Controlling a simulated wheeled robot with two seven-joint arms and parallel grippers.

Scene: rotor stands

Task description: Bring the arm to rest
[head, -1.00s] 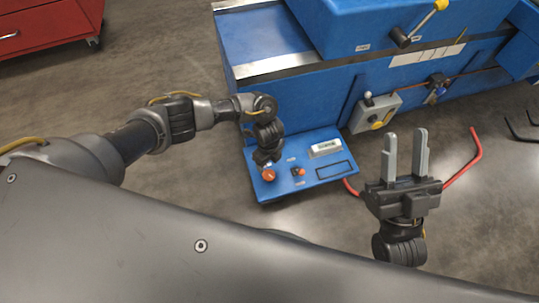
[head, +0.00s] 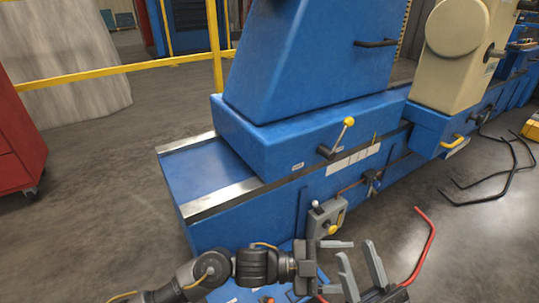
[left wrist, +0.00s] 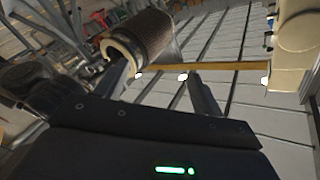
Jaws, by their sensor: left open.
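My left arm comes in from the left along the bottom of the head view. Its gripper (head: 345,266) is turned sideways, with its two fingers pointing right, apart and with nothing between them. My right gripper (head: 355,249) is at the bottom edge, with its two grey fingers pointing up and left, apart and empty. The two grippers overlap in the picture; I cannot tell how far apart they are.
A large blue machine (head: 228,235) stands ahead, with a yellow-knobbed lever (head: 347,125). A blue control panel (head: 230,292) lies partly behind my left arm. A red bent bar (head: 428,240) is to the right. A red cabinet (head: 18,140) stands left; floor between is clear.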

